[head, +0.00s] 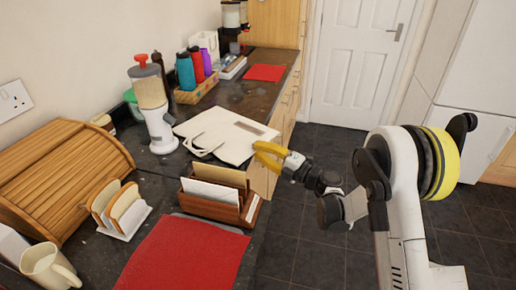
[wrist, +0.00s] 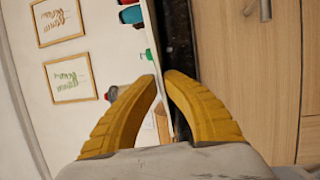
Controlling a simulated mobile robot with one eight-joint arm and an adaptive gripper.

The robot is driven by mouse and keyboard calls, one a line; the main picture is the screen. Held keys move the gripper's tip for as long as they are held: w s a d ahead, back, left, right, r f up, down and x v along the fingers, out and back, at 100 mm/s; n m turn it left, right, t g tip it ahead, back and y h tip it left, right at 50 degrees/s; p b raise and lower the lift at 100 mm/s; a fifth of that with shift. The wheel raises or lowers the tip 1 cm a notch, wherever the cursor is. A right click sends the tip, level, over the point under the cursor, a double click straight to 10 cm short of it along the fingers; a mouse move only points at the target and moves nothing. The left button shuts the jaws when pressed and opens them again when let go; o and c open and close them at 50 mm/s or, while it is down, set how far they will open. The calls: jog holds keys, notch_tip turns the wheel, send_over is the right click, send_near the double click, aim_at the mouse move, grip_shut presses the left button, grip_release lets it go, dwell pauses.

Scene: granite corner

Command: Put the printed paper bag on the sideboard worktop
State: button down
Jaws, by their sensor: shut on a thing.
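The printed paper bag (head: 232,138) is off-white with two loop handles at its left and a small brownish printed patch near its right end. In the head view it lies flat over the dark sideboard worktop (head: 237,92); I cannot tell whether it rests on it or is held just above. My gripper (head: 262,153) has yellow fingers and is shut on the bag's right edge, at the worktop's front edge. In the wrist view the fingers (wrist: 166,82) reach toward the dark worktop edge; a thin pale and brown strip shows between them, probably the bag's edge.
A wooden letter rack (head: 212,203) stands just in front of the bag, and a white grinder (head: 155,115) stands at its left. A toast rack (head: 118,208), bread bin (head: 65,165), red mats (head: 185,255) and a bottle crate (head: 197,90) take up other worktop areas. The floor is clear.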

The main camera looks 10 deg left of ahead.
jog(key=shift+f, duration=0.2)
jog(key=c, duration=1.5)
grip_release()
jog(key=shift+c, duration=0.2)
